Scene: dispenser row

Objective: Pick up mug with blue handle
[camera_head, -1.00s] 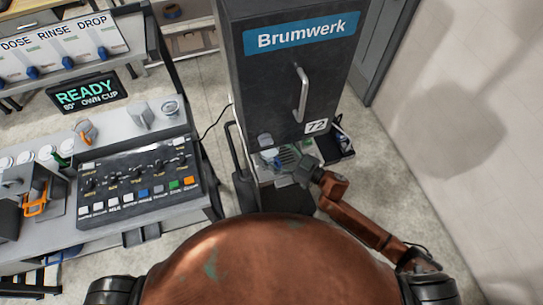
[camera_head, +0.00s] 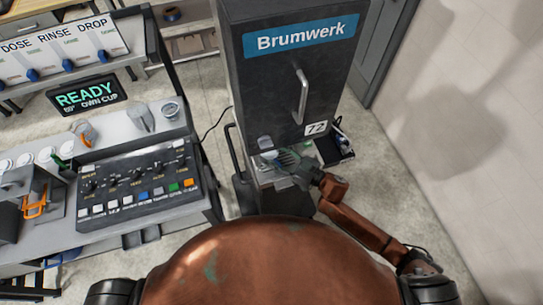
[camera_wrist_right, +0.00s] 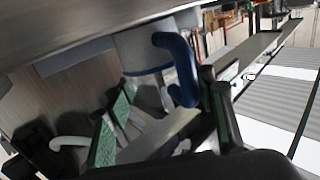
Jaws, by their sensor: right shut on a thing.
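My right gripper (camera_wrist_right: 162,95), with green pads, is shut on the mug; the contact is partly hidden. In the head view, my right gripper (camera_head: 298,170) is at the low bay of the dark Brumwerk machine (camera_head: 262,95), where the mug is too small to make out clearly. My left gripper is not in view.
A white curved handle (camera_wrist_right: 68,142) shows beside one finger in the wrist view. A counter with a button panel (camera_head: 140,185) stands to the left, with several cups (camera_head: 28,158) on it. A dark tray (camera_head: 335,145) lies right of the machine. The floor at right is clear.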

